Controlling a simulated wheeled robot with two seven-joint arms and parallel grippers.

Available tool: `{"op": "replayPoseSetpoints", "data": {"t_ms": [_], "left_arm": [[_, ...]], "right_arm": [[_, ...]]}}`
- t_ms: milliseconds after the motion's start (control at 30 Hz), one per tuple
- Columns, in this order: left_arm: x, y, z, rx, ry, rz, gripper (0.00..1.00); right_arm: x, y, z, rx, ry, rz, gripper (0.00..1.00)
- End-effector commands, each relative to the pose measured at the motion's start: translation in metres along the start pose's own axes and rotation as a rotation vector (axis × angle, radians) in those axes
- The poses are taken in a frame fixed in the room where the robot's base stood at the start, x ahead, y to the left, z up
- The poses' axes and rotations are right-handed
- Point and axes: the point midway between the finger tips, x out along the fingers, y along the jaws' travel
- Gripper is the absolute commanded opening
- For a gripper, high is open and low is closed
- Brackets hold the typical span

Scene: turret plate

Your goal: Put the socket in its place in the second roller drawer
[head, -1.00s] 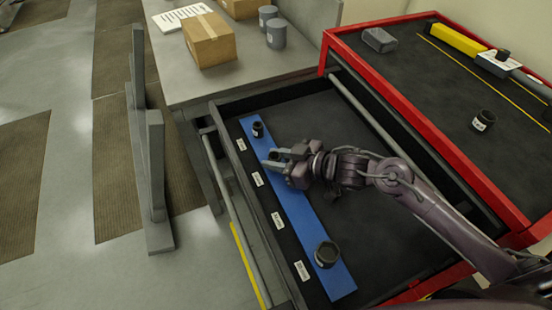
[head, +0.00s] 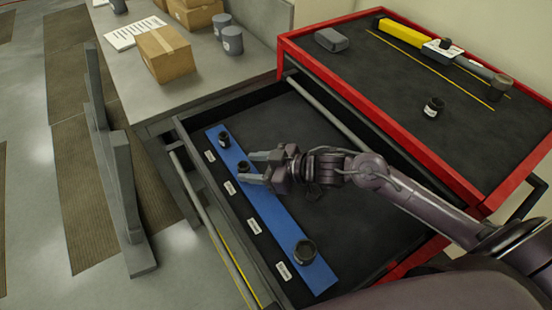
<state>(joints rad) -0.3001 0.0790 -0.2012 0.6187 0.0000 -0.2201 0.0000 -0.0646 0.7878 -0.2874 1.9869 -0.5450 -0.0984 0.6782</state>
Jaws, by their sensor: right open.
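The roller drawer (head: 345,165) is pulled out below the red cabinet, with a blue strip (head: 270,210) along its left side. A small dark socket (head: 224,140) stands at the strip's far end, and a large one (head: 304,252) stands near its near end. Another dark socket (head: 243,167) stands on the strip at the fingertips of my right gripper (head: 255,169). The gripper's jaws are open around or just beside this socket; I cannot tell whether they touch it. My left gripper is not in view.
White labels (head: 229,188) line the strip's left. On the red-edged cabinet top (head: 385,90) are a labelled socket (head: 433,107), a grey block (head: 331,40) and a yellow tool (head: 399,30). A bench with a cardboard box (head: 166,54) stands behind. The drawer's right part is bare.

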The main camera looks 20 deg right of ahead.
Motion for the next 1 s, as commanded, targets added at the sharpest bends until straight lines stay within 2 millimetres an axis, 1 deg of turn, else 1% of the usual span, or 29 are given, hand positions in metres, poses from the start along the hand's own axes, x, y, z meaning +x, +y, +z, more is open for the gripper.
{"op": "replayPoseSetpoints", "data": {"t_ms": [33,100,300,400,600,1000], "left_arm": [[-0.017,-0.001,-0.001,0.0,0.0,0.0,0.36],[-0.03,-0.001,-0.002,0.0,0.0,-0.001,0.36],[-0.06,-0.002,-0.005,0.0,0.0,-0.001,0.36],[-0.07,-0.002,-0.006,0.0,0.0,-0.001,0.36],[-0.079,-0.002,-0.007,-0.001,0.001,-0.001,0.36],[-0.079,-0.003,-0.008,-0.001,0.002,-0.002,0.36]], "right_arm": [[-0.015,-0.001,-0.006,0.001,-0.007,-0.002,0.49],[-0.031,-0.001,-0.006,0.003,-0.007,-0.002,0.49],[-0.069,-0.001,-0.006,0.003,-0.006,-0.002,0.49],[-0.08,-0.001,-0.005,0.003,-0.004,-0.001,0.49],[-0.093,0.0,-0.002,0.001,-0.001,-0.001,0.49],[-0.094,0.0,0.0,0.0,0.0,-0.001,0.49]]}}
